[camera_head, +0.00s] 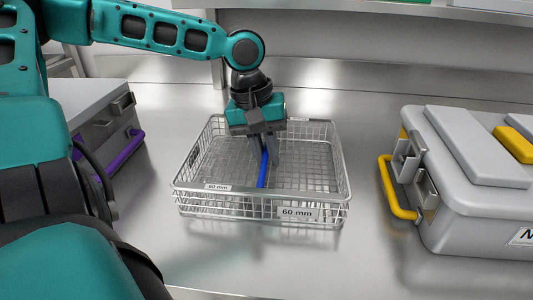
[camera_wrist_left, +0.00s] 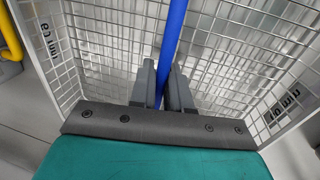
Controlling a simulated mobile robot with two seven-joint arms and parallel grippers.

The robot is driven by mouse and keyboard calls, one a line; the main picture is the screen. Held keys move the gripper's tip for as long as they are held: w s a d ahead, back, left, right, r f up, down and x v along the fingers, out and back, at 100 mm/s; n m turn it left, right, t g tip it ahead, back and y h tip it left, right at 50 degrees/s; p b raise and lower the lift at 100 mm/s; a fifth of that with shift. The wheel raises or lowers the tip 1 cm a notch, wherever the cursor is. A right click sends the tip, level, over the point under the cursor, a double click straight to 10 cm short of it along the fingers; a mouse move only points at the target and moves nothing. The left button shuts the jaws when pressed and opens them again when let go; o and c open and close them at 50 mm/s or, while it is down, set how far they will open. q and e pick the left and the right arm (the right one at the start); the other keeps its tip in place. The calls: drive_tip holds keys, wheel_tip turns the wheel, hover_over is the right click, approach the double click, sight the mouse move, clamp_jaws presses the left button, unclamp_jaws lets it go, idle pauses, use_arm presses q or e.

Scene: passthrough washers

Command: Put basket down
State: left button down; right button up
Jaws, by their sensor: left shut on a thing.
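A silver wire basket (camera_head: 325,180) with "60 mm" labels is in the middle of the head view, over the steel counter. A blue bar (camera_head: 263,172) runs across the inside of the basket. My left gripper (camera_head: 268,155) reaches down into the basket and is shut on the blue bar. In the left wrist view, the fingers (camera_wrist_left: 163,90) close around the blue bar (camera_wrist_left: 173,35), with the basket mesh (camera_wrist_left: 110,45) behind. The basket looks level; I cannot tell whether its bottom touches the counter. My right gripper is not in view.
A grey case (camera_head: 470,190) with yellow handles stands to the right. A grey case (camera_head: 95,110) with a purple handle stands to the left. The steel counter (camera_head: 240,255) is clear in front of the basket. A shelf edge (camera_head: 390,10) crosses the top.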

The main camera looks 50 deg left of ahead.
sight(255, 168)
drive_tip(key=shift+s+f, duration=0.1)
use_arm(q)
drive_tip(key=shift+f, duration=0.15)
drive_tip(key=c, duration=1.1)
unclamp_jaws()
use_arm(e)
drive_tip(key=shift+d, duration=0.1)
use_arm(q)
wheel_tip(255, 168, up, 12)
drive_tip(key=s+a+p, duration=0.1)
drive_tip(key=p, duration=0.3)
drive_tip(key=shift+s+a, duration=0.25)
drive_tip(key=shift+a, duration=0.1)
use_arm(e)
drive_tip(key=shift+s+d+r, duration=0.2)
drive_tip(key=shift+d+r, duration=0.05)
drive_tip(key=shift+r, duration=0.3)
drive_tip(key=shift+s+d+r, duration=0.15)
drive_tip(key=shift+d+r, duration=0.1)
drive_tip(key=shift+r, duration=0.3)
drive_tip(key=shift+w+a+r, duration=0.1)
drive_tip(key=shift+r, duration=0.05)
